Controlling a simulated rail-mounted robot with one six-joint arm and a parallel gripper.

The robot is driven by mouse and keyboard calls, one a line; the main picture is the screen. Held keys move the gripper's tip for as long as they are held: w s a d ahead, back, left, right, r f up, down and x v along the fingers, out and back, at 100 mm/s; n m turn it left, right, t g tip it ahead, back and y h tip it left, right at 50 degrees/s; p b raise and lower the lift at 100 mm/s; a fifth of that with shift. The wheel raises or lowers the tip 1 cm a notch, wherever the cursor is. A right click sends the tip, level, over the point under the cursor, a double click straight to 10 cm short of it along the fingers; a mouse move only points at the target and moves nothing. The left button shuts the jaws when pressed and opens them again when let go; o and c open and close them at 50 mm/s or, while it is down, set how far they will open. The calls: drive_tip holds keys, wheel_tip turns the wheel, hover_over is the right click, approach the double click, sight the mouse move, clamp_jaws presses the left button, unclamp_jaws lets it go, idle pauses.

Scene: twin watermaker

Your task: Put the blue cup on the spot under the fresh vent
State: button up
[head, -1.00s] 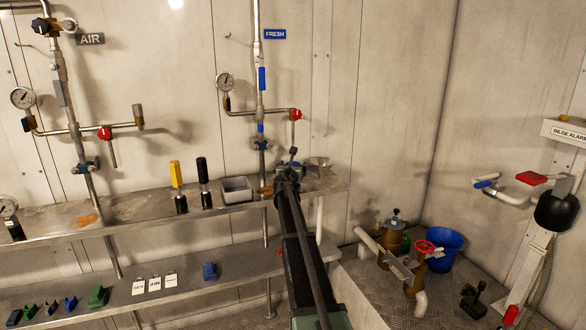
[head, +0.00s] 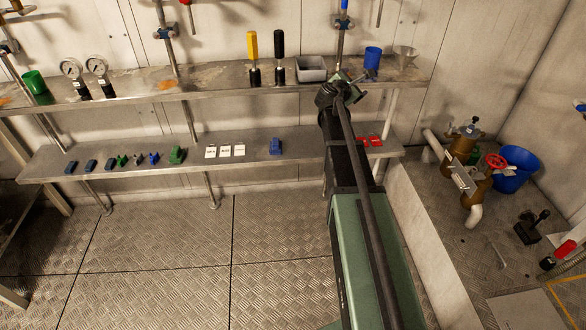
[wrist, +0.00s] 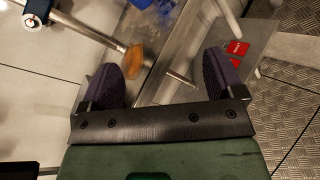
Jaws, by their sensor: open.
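The blue cup (head: 372,58) stands upright on the upper shelf, right of the upright fresh pipe (head: 341,35). A thin grey piece (head: 380,12) of the fresh line hangs above it; the vent opening and the spot below cannot be made out. My gripper (head: 352,84) is at the shelf's front edge, just below and left of the cup in the head view. In the wrist view, my gripper's two fingers (wrist: 160,80) are wide apart with nothing held between them. A blue patch (wrist: 166,13) at the top edge there may be the cup, cut off.
Red tags (head: 370,141) lie on the lower shelf. A blue bucket (head: 516,170) stands at right.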

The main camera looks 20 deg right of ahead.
drive_tip(key=s+a+f+m+g+y, duration=0.3)
drive_tip(key=s+a+m, duration=0.3)
drive_tip(key=s+a, duration=0.3)
drive_tip(key=s+a+f+m+g+y, duration=0.3)
drive_tip(key=s+a, duration=0.6)
drive_tip(key=a, duration=0.6)
drive_tip(key=s+a+f+m+g+y, duration=0.2)
drive_tip(key=s+a+f+m+y, duration=0.5)
drive_tip(key=a, duration=0.5)
drive_tip(key=s+m, duration=0.1)
drive_tip(key=s, duration=0.1)
drive_tip(key=shift+s+a+f+m+g, duration=0.25)
drive_tip(key=shift+s+f+m+g, duration=0.05)
drive_tip(key=shift+f+m+g, duration=0.1)
drive_tip(key=shift+f+b, duration=1.25)
